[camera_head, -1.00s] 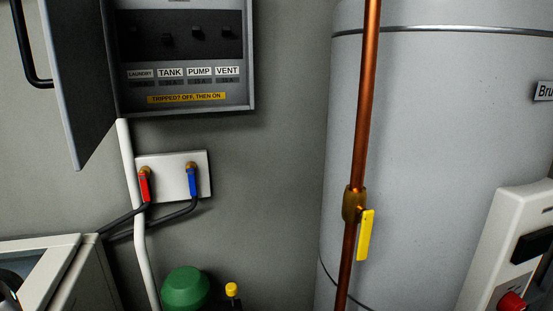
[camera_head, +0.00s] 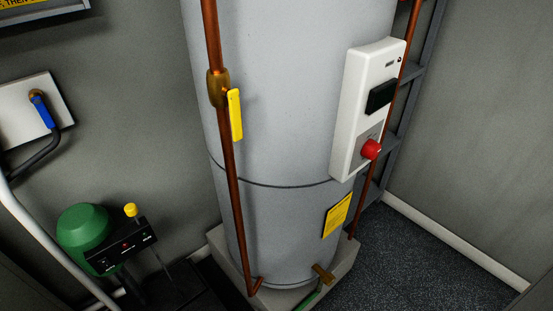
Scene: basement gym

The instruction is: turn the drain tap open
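A small brass drain tap (camera_head: 322,273) sticks out low on the front of the tall grey tank (camera_head: 290,130), close to the plinth. A green hose (camera_head: 308,297) runs down from below it. The tap is small here, and I cannot tell its handle position. A yellow lever (camera_head: 235,114) hangs down beside a brass valve (camera_head: 218,88) on the copper pipe, higher on the tank's left. My gripper is not in view.
A white control box (camera_head: 368,105) with a red knob (camera_head: 371,149) is on the tank's right. A green pump (camera_head: 84,230) with a black panel stands left. A thin copper pipe (camera_head: 381,130) and dark rack are behind right. Dark floor (camera_head: 400,270) lies clear at lower right.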

